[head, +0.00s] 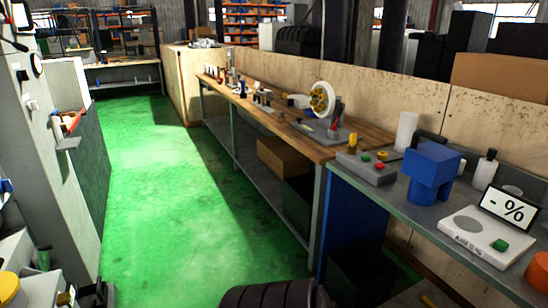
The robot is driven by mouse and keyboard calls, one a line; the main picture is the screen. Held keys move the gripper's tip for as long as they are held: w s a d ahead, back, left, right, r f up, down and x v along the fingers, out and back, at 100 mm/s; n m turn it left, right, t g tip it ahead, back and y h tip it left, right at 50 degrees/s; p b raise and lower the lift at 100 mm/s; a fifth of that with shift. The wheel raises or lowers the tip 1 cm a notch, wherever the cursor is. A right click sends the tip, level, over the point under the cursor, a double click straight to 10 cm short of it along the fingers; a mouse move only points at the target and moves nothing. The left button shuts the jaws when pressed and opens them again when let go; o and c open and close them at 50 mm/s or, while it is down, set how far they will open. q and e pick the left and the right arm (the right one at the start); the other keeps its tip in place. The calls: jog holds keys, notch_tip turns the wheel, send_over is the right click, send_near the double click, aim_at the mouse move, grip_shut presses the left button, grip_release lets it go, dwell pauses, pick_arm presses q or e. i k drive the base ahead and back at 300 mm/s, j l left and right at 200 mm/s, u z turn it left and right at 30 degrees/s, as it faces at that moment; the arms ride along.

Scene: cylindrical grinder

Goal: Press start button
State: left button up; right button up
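No button here carries a readable start label. A grey control box (366,170) on the right bench has a green button (366,158), red buttons (381,155) and a yellow knob (353,143) on top. Further right, a white device (472,238) has one green button (500,245) and a display (509,209) reading "- %". A light grey machine (45,130) stands along the left edge, partly cut off by the frame. Neither of my grippers can be made out.
A blue block-shaped device (431,172) stands between the control box and the white device. A wooden workbench (290,128) with several tools runs toward the back. The green floor (165,200) between machine and benches is clear. A dark rounded object (275,295) fills the bottom edge.

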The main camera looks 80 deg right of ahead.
aim_at(365, 159)
jog(key=l+z, duration=0.1)
jog(key=z, duration=2.2)
jog(key=k+z, duration=0.1)
jog(key=z, duration=0.95)
